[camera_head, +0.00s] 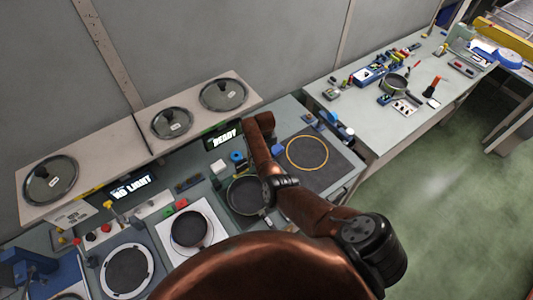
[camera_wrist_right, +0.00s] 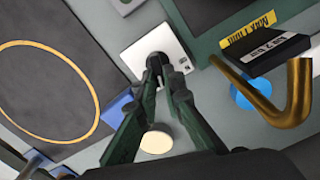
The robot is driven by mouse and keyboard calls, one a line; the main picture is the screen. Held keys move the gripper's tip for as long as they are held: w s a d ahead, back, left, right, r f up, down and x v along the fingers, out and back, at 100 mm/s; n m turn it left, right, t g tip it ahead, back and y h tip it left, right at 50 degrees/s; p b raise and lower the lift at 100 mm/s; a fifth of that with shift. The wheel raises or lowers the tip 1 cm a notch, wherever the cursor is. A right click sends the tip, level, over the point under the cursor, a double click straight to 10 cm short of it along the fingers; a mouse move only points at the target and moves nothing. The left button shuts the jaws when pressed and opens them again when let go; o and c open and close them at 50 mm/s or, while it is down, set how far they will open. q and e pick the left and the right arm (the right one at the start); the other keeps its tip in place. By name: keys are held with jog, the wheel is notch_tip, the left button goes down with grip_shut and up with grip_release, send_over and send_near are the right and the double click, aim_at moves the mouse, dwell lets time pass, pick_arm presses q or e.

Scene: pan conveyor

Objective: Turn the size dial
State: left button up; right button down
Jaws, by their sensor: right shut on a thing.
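The size dial appears in the right wrist view as a black knob (camera_wrist_right: 154,64) on a white square plate (camera_wrist_right: 142,47) with a small dark label. My right gripper (camera_wrist_right: 162,80) has its dark green fingers closed around the knob from below in that view. In the head view my right arm reaches across the bench, and its wrist hides the dial and the fingers. My left gripper is in neither view.
A dark mat with a yellow ring (camera_head: 307,153) lies right of my arm. A pan (camera_head: 243,195) sits beside my forearm. A lit READY display (camera_head: 222,138) stands behind. In the wrist view, a cream round button (camera_wrist_right: 157,140) and a brass hook (camera_wrist_right: 297,95) are close.

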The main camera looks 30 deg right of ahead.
jog(key=shift+a+r+n+p, duration=0.1)
jog(key=shift+n+p, duration=0.85)
jog(key=shift+n, duration=0.65)
jog(key=shift+w+n, duration=0.1)
jog(key=shift+n, duration=0.2)
jog(key=c, duration=2)
grip_release()
jog(key=shift+c, duration=0.2)
notch_tip(320, 180, up, 12)
